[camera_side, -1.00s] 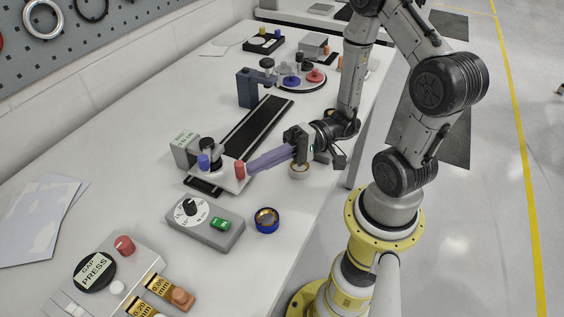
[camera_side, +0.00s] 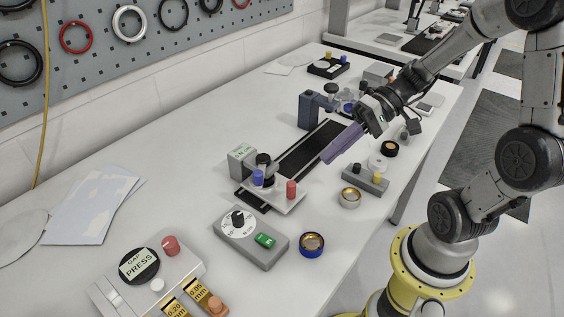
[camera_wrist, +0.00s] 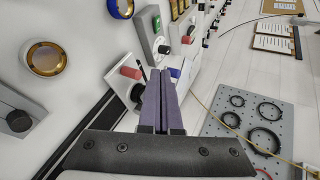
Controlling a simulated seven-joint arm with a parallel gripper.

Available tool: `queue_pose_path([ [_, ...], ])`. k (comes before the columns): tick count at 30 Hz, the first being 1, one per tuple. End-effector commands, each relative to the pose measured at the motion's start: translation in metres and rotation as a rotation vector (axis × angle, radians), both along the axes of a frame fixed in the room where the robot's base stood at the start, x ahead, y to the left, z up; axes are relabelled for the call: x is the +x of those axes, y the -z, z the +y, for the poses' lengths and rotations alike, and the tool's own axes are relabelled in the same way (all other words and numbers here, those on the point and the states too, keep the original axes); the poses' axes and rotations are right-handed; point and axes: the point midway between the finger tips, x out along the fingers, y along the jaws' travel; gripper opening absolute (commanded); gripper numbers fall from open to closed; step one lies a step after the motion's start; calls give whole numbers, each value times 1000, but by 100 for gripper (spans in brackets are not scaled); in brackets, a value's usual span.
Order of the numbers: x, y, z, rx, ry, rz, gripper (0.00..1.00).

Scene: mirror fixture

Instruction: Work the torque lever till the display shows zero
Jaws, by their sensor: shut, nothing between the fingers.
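A grey box with a pale display (camera_side: 242,155) stands at the back of a small plate; its reading is too small to make out. On the plate (camera_side: 284,207) are a blue knob (camera_side: 258,178), a red knob (camera_side: 291,189) and a dark upright knob (camera_side: 264,160). I cannot tell which part is the torque lever. My gripper (camera_side: 327,159) has long purple fingers, shut and empty, above the table right of and behind the red knob, apart from it. In the wrist view the fingers point towards the red knob (camera_wrist: 131,72) and partly cover the plate area.
A grey dial box with a green button (camera_side: 266,240), a blue-rimmed cup (camera_side: 312,243) and a brass-topped ring (camera_side: 349,197) stand nearby. A black rail (camera_side: 308,152) runs behind the plate.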

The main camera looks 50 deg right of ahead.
Motion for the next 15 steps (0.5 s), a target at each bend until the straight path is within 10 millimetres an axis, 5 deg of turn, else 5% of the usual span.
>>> queue_pose_path([
  [7, 19, -44, -18, -181, 114, 25, 0],
  [15, 27, -35, -7, -192, 128, 33, 0],
])
